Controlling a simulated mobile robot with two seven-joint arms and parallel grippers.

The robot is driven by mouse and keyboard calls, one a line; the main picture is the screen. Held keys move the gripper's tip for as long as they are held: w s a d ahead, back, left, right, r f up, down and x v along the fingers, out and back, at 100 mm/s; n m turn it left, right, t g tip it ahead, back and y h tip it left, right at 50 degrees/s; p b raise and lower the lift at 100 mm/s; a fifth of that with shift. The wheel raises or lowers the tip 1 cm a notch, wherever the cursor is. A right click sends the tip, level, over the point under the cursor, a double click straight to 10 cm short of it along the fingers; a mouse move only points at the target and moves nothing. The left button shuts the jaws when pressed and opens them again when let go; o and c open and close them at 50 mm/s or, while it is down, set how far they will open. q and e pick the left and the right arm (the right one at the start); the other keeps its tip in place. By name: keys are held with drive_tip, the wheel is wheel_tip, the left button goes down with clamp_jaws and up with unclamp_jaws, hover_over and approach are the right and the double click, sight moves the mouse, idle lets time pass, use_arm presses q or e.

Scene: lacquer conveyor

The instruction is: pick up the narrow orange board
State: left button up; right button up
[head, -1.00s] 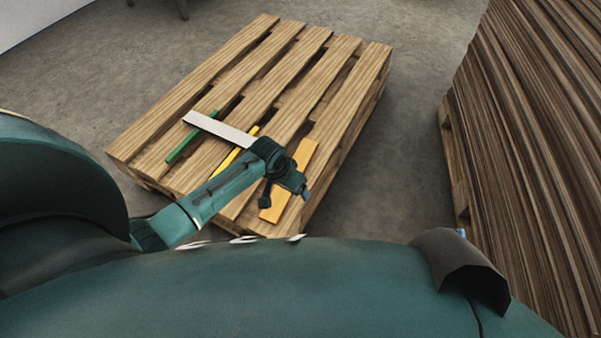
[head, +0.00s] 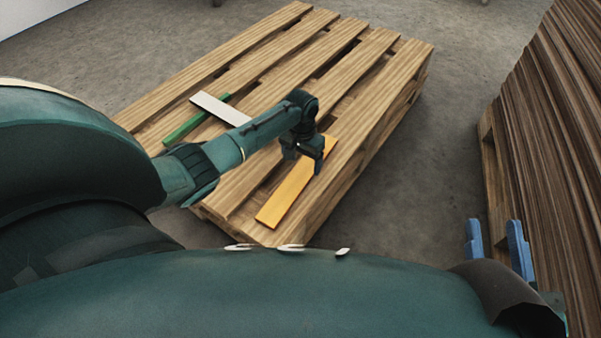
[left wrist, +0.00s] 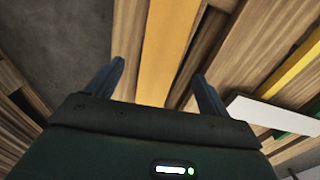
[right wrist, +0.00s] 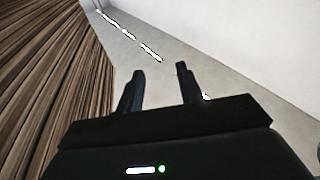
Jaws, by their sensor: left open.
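The orange board (head: 283,200) lies flat on the wooden pallet near its front right edge. My left gripper (head: 314,164) is over the board's far end, which it partly hides in the head view. In the left wrist view the orange board (left wrist: 166,45) runs between the two spread fingers of my left gripper (left wrist: 162,80). The jaws are open and hold nothing; I cannot tell the exact height above the board. My right gripper (head: 497,240) is far to the right, off the pallet. Its fingers (right wrist: 160,78) are apart and empty.
The slatted pallet (head: 385,95) also bears a white board (head: 218,107) and a green board (head: 185,130). A yellow board (left wrist: 293,68) shows in the left wrist view. A tall brown stack (head: 555,130) stands at the right, with bare floor (head: 440,150) between.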

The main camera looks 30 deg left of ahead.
use_arm(q)
drive_tip(key=shift+f, duration=0.4)
drive_tip(key=shift+f+b, duration=0.55)
drive_tip(key=shift+b, duration=0.2)
wheel_tip(320, 180, down, 3)
drive_tip(key=shift+a+f+b, duration=0.1)
drive_tip(key=shift+b, duration=1.05)
drive_tip(key=shift+f, duration=0.1)
drive_tip(key=c, duration=1.2)
use_arm(e)
drive_tip(key=shift+w+r+n+t+y, duration=0.35)
drive_tip(key=shift+r+n+y, duration=0.25)
drive_tip(key=shift+r, duration=0.25)
drive_tip(key=shift+w+r+n+t+y, duration=0.2)
drive_tip(key=shift+r+n+t+y, duration=0.3)
drive_tip(key=shift+r+y, duration=0.25)
